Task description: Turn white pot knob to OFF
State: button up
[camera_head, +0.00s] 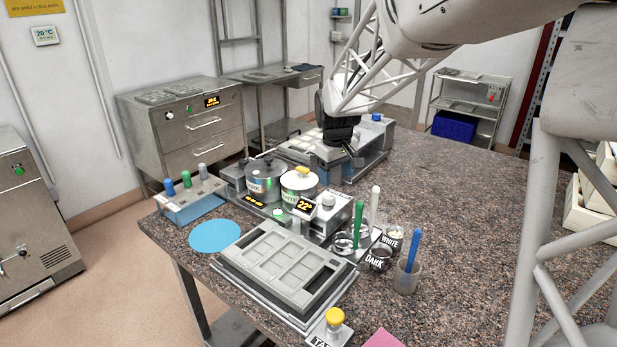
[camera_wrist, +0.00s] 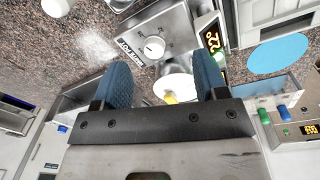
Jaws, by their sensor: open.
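The white pot (camera_head: 297,186), with a yellow lid knob, stands beside the dark pot (camera_head: 262,178) on the counter. In the wrist view the white pot (camera_wrist: 173,86) lies between my fingers, partly hidden by my gripper.
An orange-digit display (camera_head: 304,206) stands in front of the white pot. A grey mould (camera_head: 285,262), a blue disc (camera_head: 214,236) and cups with green, white and blue-handled tools (camera_head: 413,250) are nearby. The counter's right side (camera_head: 455,200) is clear.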

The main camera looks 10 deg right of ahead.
jog(key=n, duration=0.1)
send_over(329, 196)
jog(key=f, duration=0.3)
jog(key=shift+a+f, duration=0.2)
jog(key=shift+f, duration=0.1)
jog(key=shift+d+f, duration=0.15)
jog(key=shift+f, duration=3.75)
jog(key=shift+c, duration=0.5)
jog(key=c, duration=0.8)
jog(key=shift+c, duration=0.2)
